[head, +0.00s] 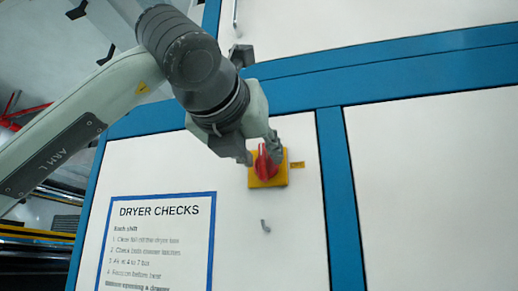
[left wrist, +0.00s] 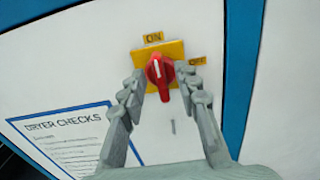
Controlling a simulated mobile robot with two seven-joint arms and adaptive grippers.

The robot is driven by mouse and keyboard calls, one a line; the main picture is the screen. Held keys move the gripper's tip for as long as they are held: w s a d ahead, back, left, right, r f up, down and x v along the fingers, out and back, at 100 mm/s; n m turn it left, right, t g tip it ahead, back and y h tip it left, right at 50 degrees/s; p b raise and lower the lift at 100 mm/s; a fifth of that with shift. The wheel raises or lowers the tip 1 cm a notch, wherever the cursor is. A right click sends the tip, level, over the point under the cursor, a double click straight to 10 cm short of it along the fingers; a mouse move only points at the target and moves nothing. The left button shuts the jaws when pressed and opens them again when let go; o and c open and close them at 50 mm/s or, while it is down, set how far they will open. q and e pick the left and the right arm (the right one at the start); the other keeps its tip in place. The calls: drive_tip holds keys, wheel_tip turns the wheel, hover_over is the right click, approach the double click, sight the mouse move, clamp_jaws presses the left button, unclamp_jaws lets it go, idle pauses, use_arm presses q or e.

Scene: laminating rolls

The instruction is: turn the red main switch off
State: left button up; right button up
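The red main switch (head: 264,165) is a rotary knob on a yellow square plate (head: 282,180) on the white cabinet panel. In the left wrist view the red knob (left wrist: 160,72) has its white mark pointing up, close to the ON label (left wrist: 153,37). The OFF label (left wrist: 198,61) is to its right. My left gripper (head: 260,156) is at the switch. In the left wrist view its fingers (left wrist: 160,76) are open, one on each side of the knob, with small gaps that seem to remain. My right gripper is in neither view.
A blue-framed DRYER CHECKS notice (head: 160,238) is on the panel, left of and below the switch. A small grey hook-like piece (head: 265,226) sticks out below the switch. Blue frame bars (head: 340,200) border the panel. The panel right of the switch is clear.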

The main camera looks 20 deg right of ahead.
use_arm(q)
clamp_jaws()
idle(0.4)
